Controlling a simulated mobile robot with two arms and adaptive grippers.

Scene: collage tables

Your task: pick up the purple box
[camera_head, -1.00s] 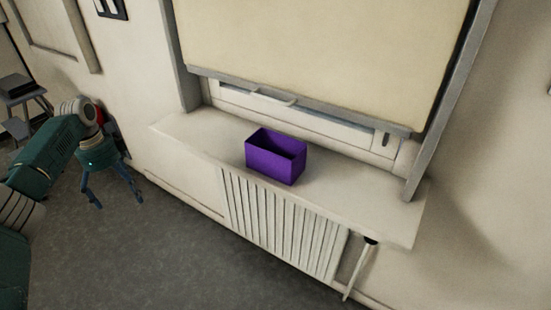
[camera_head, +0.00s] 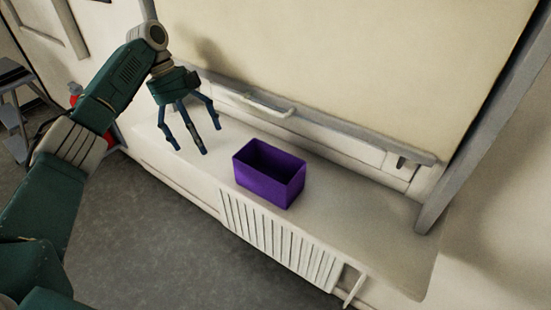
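The purple box (camera_head: 268,184) is an open-topped, empty-looking rectangular box. It stands upright on the white windowsill (camera_head: 355,228), near the middle of the view. My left gripper (camera_head: 190,143) hangs above the left part of the sill, to the left of the box and apart from it. Its blue fingers point down and are spread open, with nothing between them. My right gripper is not in view.
A ribbed white radiator (camera_head: 278,238) is below the sill. A window with a lowered cream blind (camera_head: 360,70) and a handle (camera_head: 266,105) stands behind the box. The sill to the right of the box is clear. A dark stool (camera_head: 14,110) is at the far left.

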